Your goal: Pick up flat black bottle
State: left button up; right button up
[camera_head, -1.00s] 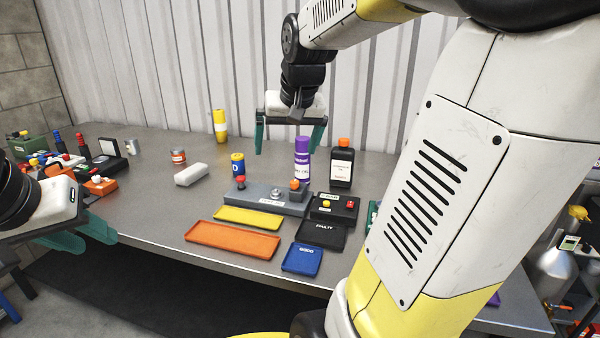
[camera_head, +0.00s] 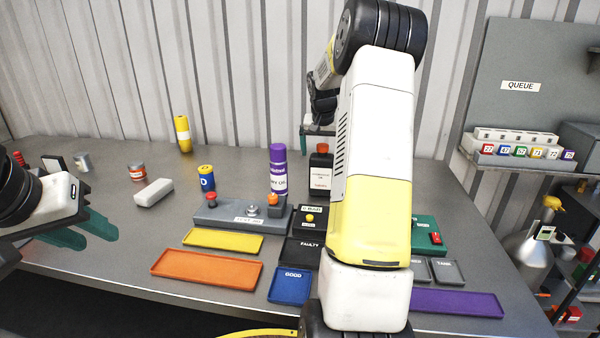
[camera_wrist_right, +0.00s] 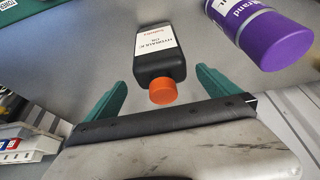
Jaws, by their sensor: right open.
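The flat black bottle (camera_head: 320,177) stands upright on the bench, with an orange cap and a white label. My arm covers part of its right side. It also shows in the right wrist view (camera_wrist_right: 159,62), cap toward the gripper. My right gripper (camera_wrist_right: 162,80) is open, one teal finger to each side of the bottle's cap end. Nothing is held. In the head view the right gripper (camera_head: 319,131) is above the bottle, partly hidden by my arm. My left gripper (camera_head: 98,238) is low over the bench's left part; its finger gap is unclear.
A purple spray can (camera_head: 278,172) stands close left of the bottle; the right wrist view shows it (camera_wrist_right: 262,32) beside the right finger. A grey fixture (camera_head: 228,215) and a black box (camera_head: 310,220) lie in front. Coloured trays line the bench's front.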

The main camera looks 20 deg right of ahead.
aim_at(322, 158)
jog(key=x, duration=0.4)
jog(key=shift+a, duration=0.1)
jog(key=c, duration=1.9)
jog(key=shift+r, duration=0.1)
jog(key=shift+c, duration=1.1)
